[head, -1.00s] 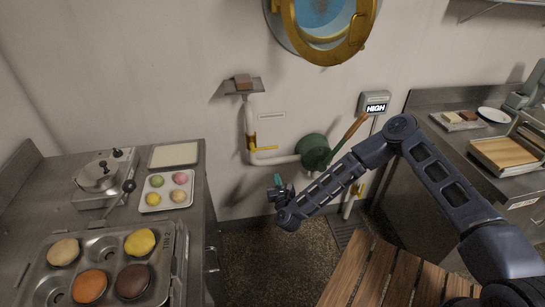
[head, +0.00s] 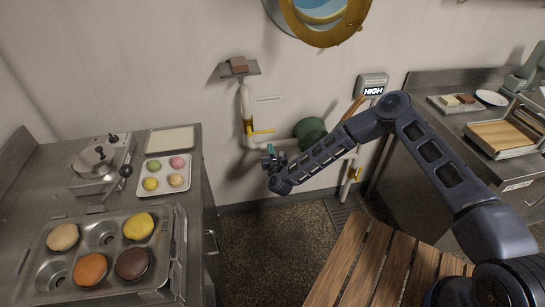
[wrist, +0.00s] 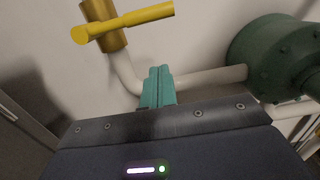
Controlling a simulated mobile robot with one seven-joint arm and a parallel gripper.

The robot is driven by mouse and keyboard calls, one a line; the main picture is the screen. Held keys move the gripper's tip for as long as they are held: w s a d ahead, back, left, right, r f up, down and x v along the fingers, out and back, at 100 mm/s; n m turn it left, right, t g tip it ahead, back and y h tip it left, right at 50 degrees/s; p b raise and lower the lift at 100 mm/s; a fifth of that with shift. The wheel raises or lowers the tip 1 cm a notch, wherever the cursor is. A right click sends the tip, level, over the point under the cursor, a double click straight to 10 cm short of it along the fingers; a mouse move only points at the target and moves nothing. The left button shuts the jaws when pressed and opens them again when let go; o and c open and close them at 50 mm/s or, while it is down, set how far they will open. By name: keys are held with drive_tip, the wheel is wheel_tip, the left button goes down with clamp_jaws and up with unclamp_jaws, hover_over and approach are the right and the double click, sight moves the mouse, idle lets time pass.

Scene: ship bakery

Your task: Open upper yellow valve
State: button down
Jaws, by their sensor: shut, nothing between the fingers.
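The upper yellow valve is a yellow lever on the white pipe by the wall; in the head view the valve (head: 258,132) is left of the green pump body (head: 310,132). In the wrist view the yellow valve handle (wrist: 125,22) lies nearly level across a brass-coloured fitting, at upper left. My gripper (head: 270,150) is just below the valve in the head view. In the wrist view its teal fingers (wrist: 158,86) are together, empty, in front of the pipe bend, below the handle and apart from it in the picture.
A lower yellow valve (head: 354,173) sits on a pipe near the floor, right of my forearm. Steel counters stand left and right.

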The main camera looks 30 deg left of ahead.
drive_tip(key=shift+w+a+r, duration=0.25)
drive_tip(key=shift+r, duration=0.4)
drive_tip(key=shift+w+a+r, duration=0.25)
drive_tip(key=shift+r, duration=0.45)
drive_tip(key=shift+w+a+r, duration=0.25)
drive_tip(key=shift+r, duration=0.4)
